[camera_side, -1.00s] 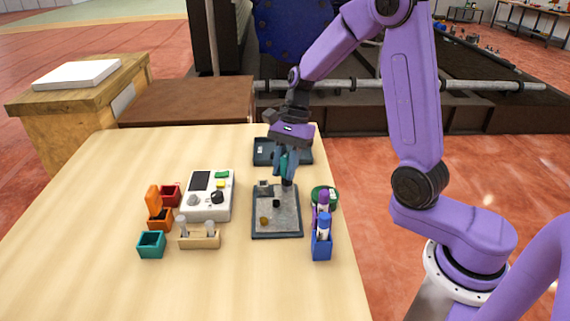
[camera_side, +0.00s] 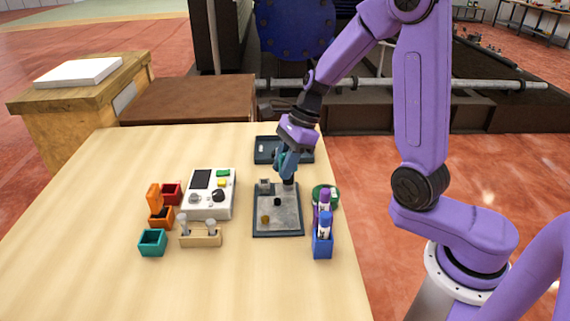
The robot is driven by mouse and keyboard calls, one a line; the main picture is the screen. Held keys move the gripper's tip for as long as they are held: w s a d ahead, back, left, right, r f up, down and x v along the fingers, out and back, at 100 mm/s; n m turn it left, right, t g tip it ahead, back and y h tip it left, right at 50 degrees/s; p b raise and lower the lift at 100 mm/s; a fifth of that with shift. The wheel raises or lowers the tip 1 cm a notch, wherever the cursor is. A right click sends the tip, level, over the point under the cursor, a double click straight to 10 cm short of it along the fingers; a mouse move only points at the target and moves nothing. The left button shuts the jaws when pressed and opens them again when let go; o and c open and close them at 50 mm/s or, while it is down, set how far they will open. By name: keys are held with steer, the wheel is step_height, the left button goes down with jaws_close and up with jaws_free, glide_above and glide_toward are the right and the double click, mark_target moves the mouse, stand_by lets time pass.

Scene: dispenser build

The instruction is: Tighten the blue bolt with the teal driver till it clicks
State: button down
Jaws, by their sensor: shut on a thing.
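My gripper (camera_side: 286,166) is over the back right part of a grey work plate with a dark rim (camera_side: 278,228). It is shut on the teal driver (camera_side: 283,158), which is mostly hidden by the fingers. The driver's lower end is close to a dark upright part (camera_side: 289,184) near the plate's back right corner; I cannot tell whether they touch. A small grey block (camera_side: 265,184), a black piece (camera_side: 277,202) and a brass-coloured piece (camera_side: 265,219) also stand on the plate. I cannot make out the blue bolt at this size.
A dark tray (camera_side: 263,158) lies behind the plate. A blue holder with markers (camera_side: 322,247) and a green round item (camera_side: 332,192) stand to the right. Left are a white control box (camera_side: 222,207), a wooden stand (camera_side: 203,239) and red, orange and teal boxes (camera_side: 152,243). The front table is clear.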

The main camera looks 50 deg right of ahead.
steer(key=m+t, duration=0.1)
steer(key=m, duration=0.2)
steer(key=shift+w+h, duration=0.1)
steer(key=shift+h, duration=0.3)
steer(key=m, duration=0.2)
steer(key=m+t+h, duration=0.1)
steer(key=m, duration=0.1)
steer(key=shift+w+d, duration=0.15)
steer(key=shift+d, duration=0.05)
steer(key=shift+m, duration=0.3)
steer(key=shift+r, duration=2.25)
